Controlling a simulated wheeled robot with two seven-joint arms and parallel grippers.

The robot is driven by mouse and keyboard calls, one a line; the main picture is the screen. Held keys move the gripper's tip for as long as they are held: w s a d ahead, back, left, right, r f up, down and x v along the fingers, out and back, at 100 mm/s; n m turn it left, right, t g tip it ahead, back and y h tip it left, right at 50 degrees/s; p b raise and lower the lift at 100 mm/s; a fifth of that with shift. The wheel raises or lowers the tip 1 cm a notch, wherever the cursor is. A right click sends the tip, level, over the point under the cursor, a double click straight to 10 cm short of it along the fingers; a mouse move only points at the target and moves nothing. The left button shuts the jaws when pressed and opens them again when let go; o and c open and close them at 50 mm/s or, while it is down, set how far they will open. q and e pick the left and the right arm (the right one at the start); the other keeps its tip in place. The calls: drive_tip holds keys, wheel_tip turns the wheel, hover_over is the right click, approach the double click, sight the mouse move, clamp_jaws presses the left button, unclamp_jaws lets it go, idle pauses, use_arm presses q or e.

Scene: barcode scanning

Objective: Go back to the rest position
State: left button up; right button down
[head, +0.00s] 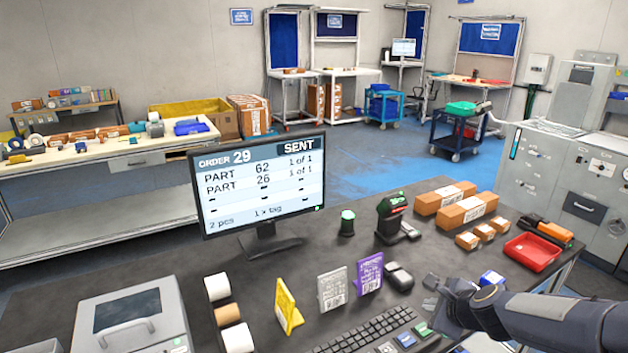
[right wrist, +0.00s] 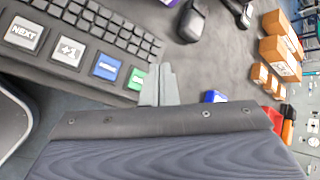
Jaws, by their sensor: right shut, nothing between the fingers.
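My right arm comes in from the right in the head view. Its gripper (head: 431,292) is shut and empty above the desk, close to the right end of the keyboard (head: 365,335). In the right wrist view the closed fingers (right wrist: 163,84) show beside the green key (right wrist: 137,78) and the blue key (right wrist: 107,67); the gap in height is hard to tell. My left gripper is not in view. The monitor (head: 262,183) reads order 29, SENT, with parts 62 and 26 each 1 of 1.
A mouse (head: 399,276), a scanner on its stand (head: 391,218), cardboard boxes (head: 466,210) and a red tray (head: 532,252) stand around the right side. Yellow, grey and purple tags (head: 369,272) stand behind the keyboard. A label printer (head: 130,325) is at left.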

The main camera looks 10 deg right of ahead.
drive_tip(key=s+a+r+n+y, duration=0.2)
drive_tip(key=s+a+r+n, duration=0.3)
drive_tip(key=s+n, duration=0.2)
drive_tip(key=s+a+n+g, duration=0.1)
drive_tip(key=s+a+n, duration=0.1)
drive_tip(key=s+n, duration=0.6)
drive_tip(key=s+a+n+g, duration=0.2)
drive_tip(key=s+n, duration=0.5)
drive_tip(key=s, duration=0.4)
drive_tip(key=shift+s+a+f+n+g+y, duration=0.3)
drive_tip(key=shift+s+a+n, duration=0.1)
drive_tip(key=shift+a, duration=0.35)
